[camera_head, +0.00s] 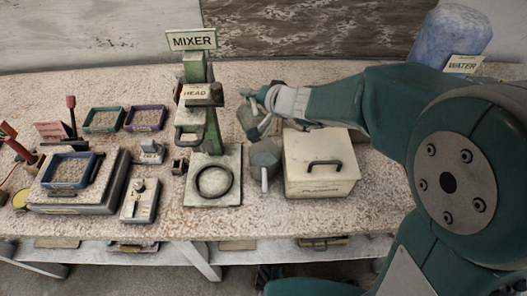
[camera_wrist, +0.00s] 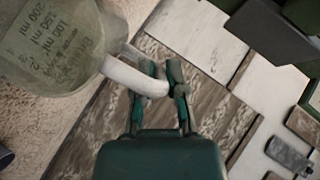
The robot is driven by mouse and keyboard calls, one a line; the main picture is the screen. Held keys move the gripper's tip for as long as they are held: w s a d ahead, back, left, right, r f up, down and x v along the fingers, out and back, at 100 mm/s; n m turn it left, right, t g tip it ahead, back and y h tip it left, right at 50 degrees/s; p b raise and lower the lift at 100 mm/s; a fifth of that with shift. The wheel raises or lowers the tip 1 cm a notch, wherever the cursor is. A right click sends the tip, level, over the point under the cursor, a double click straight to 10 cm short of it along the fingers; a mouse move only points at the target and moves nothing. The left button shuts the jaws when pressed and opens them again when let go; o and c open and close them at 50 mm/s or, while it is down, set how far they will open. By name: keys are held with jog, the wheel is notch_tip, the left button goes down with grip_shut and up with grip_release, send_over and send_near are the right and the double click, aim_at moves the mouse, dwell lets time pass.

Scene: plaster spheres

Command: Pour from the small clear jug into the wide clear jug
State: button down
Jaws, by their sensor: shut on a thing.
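My gripper (camera_wrist: 162,78) is shut on the pale handle of the small clear jug (camera_wrist: 55,45), which has millilitre marks on its side. In the head view this jug (camera_head: 247,120) hangs above the bench at the left end of my arm, partly hidden by my gripper (camera_head: 264,105), and looks tilted. The wide clear jug (camera_head: 265,154) stands on the bench below and slightly right of it, its handle toward the front. The two jugs look apart. I cannot make out the contents of either jug.
The mixer (camera_head: 208,130) with its base plate stands close to the left of the jugs. A cream lidded box (camera_head: 320,165) stands close to the right of the wide jug. A blue water container (camera_head: 450,38) is at the back right. Trays and tools fill the left.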

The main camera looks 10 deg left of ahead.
jog(key=shift+w+a+g+h, duration=0.2)
jog(key=shift+w+g+h, duration=0.1)
jog(key=shift+w, duration=0.05)
jog(key=shift+w+a+r+m+g+h, duration=0.2)
jog(key=shift+w+a+g+h, duration=0.1)
jog(key=shift+w+g+h, duration=0.15)
jog(key=shift+w+a+r+m+g+h, duration=0.15)
jog(key=shift+w+a+m+g+h, duration=0.15)
jog(key=shift+g, duration=0.25)
jog(key=g+h, duration=0.2)
jog(key=w+m+g+h, duration=0.1)
jog(key=g+h, duration=0.1)
jog(key=g, duration=0.1)
jog(key=w+a+m+g+h, duration=0.1)
jog(key=g+h, duration=0.1)
jog(key=g, duration=0.1)
jog(key=shift+h, duration=0.35)
jog(key=shift+f, duration=0.1)
dwell(0.6)
